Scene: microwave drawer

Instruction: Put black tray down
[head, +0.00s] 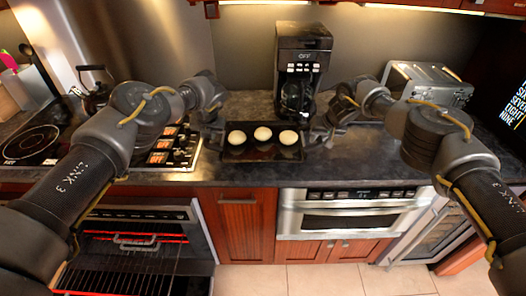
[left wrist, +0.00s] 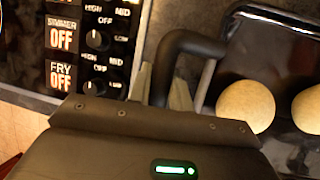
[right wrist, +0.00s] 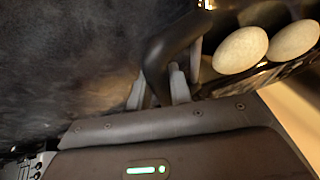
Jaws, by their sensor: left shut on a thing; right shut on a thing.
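The black tray (head: 262,153) is on or just above the dark counter in the head view, between my two grippers; I cannot tell if it touches the counter. It looks about level and carries three pale round buns (head: 263,134). My left gripper (head: 217,126) is shut on the tray's left handle (left wrist: 183,48), seen in the left wrist view. My right gripper (head: 322,132) is shut on the tray's right handle (right wrist: 165,50), seen in the right wrist view.
A black coffee maker (head: 302,65) stands behind the tray. A toaster (head: 428,82) is at the right. The stove with knobs (head: 172,146) is at the left. An open oven (head: 135,245) and a microwave drawer (head: 350,212) are below. Counter (head: 350,160) right of the tray is clear.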

